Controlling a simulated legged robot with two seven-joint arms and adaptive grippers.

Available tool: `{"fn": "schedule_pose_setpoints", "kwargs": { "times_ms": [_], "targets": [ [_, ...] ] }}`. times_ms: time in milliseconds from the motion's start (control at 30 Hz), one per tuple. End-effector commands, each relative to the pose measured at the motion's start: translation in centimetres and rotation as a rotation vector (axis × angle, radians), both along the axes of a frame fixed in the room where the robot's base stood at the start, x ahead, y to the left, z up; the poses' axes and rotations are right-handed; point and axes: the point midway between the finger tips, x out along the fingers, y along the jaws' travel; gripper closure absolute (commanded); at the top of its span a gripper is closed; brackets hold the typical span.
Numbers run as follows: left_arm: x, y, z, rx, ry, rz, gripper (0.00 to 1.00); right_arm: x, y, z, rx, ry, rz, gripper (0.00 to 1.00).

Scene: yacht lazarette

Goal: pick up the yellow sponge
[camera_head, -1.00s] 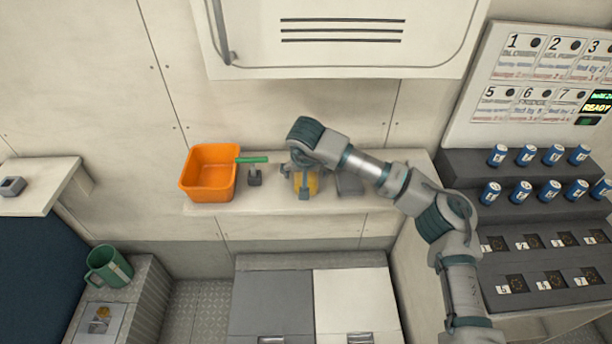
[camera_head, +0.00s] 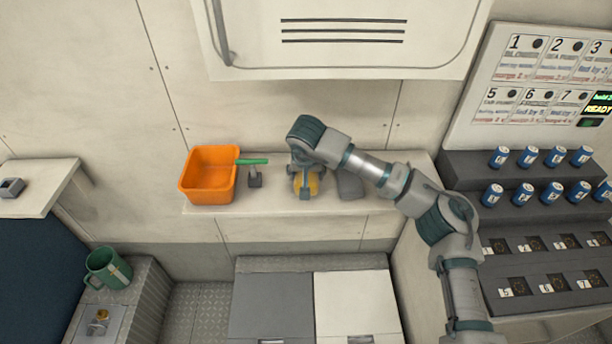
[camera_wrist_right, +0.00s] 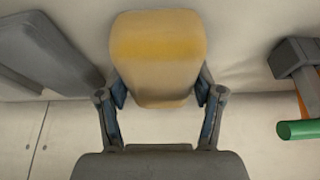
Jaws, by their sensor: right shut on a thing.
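The yellow sponge (camera_wrist_right: 158,60) is a rounded block in the upper middle of the right wrist view. My right gripper (camera_wrist_right: 160,95) has a finger on each side of it and is shut on it. In the head view the sponge (camera_head: 314,184) shows partly at the shelf, mostly hidden behind my right gripper (camera_head: 306,190). I cannot tell whether the sponge touches the shelf. My left gripper is not in view.
On the shelf (camera_head: 280,204), an orange bin (camera_head: 208,190) stands left, with a green-handled tool (camera_head: 254,172) beside it. A dark grey object (camera_head: 350,184) lies right of the sponge. Blue cans (camera_head: 530,155) stand on a stepped rack at right.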

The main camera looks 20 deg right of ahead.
Motion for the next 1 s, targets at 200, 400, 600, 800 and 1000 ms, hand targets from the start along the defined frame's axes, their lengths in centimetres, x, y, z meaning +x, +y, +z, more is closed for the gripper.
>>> {"fn": "schedule_pose_setpoints", "kwargs": {
  "times_ms": [200,400,600,800,1000],
  "targets": [
    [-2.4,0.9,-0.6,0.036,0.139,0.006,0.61,-0.1,0.0,4.0,-0.001,-0.007,-0.001,0.57],
    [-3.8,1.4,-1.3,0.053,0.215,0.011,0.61,-3.8,1.2,3.9,-0.002,-0.004,0.005,0.57],
    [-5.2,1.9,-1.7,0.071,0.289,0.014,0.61,-7.9,2.4,4.3,-0.002,-0.004,0.005,0.57],
    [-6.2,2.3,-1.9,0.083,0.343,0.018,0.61,-11.5,3.5,4.6,-0.002,-0.002,0.003,0.57],
    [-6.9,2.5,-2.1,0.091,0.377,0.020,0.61,-13.9,4.3,4.7,-0.001,-0.002,0.002,0.57]
  ]
}}
